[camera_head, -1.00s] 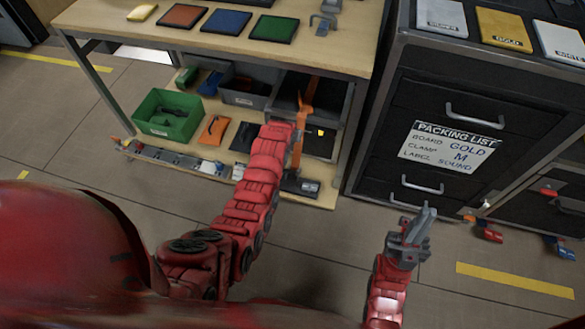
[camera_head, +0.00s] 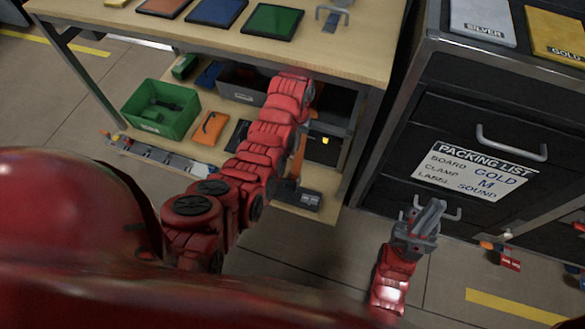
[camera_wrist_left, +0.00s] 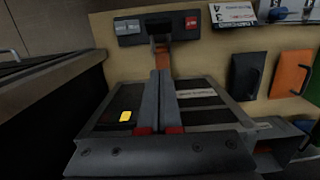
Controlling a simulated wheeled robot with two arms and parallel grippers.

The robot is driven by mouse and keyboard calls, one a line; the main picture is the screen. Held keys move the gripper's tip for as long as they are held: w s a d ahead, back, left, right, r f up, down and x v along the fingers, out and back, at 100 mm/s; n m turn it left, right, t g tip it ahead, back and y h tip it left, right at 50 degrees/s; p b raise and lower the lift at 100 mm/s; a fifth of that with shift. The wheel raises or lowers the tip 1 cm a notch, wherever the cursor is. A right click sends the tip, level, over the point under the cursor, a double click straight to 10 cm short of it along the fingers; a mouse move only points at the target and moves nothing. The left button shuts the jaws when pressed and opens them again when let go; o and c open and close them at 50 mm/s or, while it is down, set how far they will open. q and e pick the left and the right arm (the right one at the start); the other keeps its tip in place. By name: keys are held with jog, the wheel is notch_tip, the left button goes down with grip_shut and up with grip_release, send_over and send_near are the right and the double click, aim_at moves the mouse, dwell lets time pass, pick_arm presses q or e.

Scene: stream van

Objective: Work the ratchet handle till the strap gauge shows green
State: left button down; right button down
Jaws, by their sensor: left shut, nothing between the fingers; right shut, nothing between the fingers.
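An orange strap (camera_head: 298,155) runs over a dark case (camera_head: 322,165) on the table's lower shelf. In the left wrist view, the orange strap (camera_wrist_left: 163,64) leads to a dark ratchet-like part (camera_wrist_left: 158,26) on a black panel (camera_wrist_left: 130,38). A small red window (camera_wrist_left: 191,22) on that panel may be the gauge. I cannot clearly tell the handle from the ratchet body. My left gripper (camera_wrist_left: 161,74) is shut and empty, with its fingertips by the strap, above the case; whether it touches is unclear. In the head view my arm hides it. My right gripper (camera_head: 435,205) is shut and empty before the drawers.
The tabletop (camera_head: 375,55) overhangs the shelf. A green bin (camera_head: 150,122), an orange pouch (camera_head: 208,128) and a grey bin (camera_head: 240,84) stand left of my left arm. A black drawer cabinet with a packing list (camera_head: 475,170) is on the right. Floor in front is clear.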

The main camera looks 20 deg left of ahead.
pick_arm(q)
jog(key=s+f+b, duration=0.3)
jog(key=s+f, duration=0.1)
jog(key=f, duration=0.8)
jog(key=shift+f+b, duration=0.25)
jog(key=shift+b, duration=0.05)
jog(key=shift+s, duration=0.1)
dwell(0.3)
